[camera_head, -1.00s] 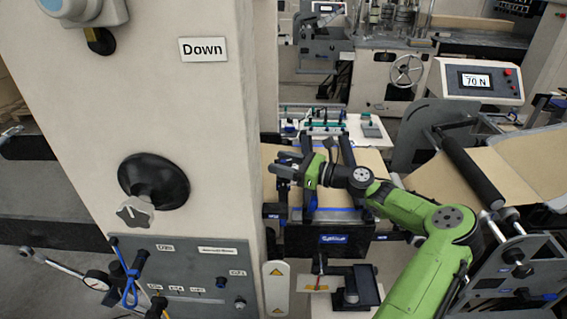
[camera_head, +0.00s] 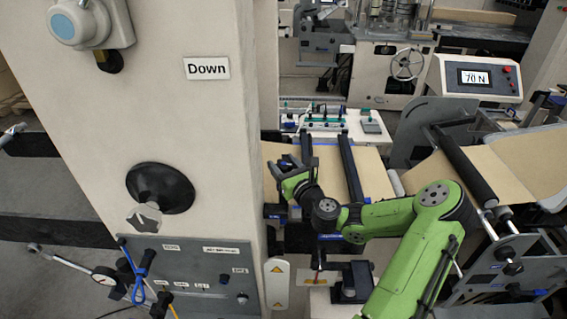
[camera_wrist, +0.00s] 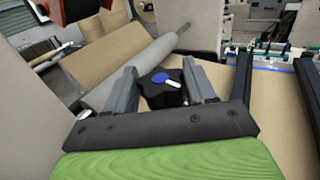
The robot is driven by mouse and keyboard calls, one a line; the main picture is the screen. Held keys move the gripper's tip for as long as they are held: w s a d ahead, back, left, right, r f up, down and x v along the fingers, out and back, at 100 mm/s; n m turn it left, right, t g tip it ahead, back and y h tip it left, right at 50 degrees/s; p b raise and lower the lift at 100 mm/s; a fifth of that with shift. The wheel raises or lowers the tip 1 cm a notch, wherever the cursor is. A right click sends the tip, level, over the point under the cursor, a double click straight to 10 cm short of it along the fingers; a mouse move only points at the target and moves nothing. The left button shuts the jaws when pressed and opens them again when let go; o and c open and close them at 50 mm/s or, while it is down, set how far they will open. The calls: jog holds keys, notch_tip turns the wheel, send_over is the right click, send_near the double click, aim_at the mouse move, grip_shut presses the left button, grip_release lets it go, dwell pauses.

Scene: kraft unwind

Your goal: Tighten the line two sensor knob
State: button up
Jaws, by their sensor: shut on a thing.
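A black lobed knob (camera_wrist: 160,95) with a blue cap and a white mark sits between the two fingers in the wrist view. My gripper (camera_wrist: 164,88) is shut on it, with one grey finger against each side. In the head view my gripper (camera_head: 284,168) is over the brown web by the edge of the big beige column, and the knob cannot be made out there. No label shows which line this knob belongs to. What lies under the knob is hidden by the gripper.
The beige column (camera_head: 120,110) stands close left of my gripper, with a black-based grey knob (camera_head: 143,217) on it. Dark rails (camera_head: 350,165) cross the brown web (camera_head: 375,175) to the right. A display (camera_head: 475,77) reads 70 N.

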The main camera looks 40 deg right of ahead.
jog(key=m+h, duration=0.2)
jog(key=h, duration=0.1)
jog(key=m+g+h+b, duration=0.1)
jog(key=m+h, duration=0.1)
jog(key=h, duration=0.1)
jog(key=shift+w+r+g, duration=0.15)
jog(key=shift+r+g, duration=0.05)
jog(key=shift+g, duration=0.1)
jog(key=shift+r+h, duration=0.1)
jog(key=shift+h, duration=0.2)
jog(key=o, duration=1)
jog(key=shift+c, duration=0.2)
jog(key=shift+d+f, duration=0.1)
jog(key=shift+f, duration=0.1)
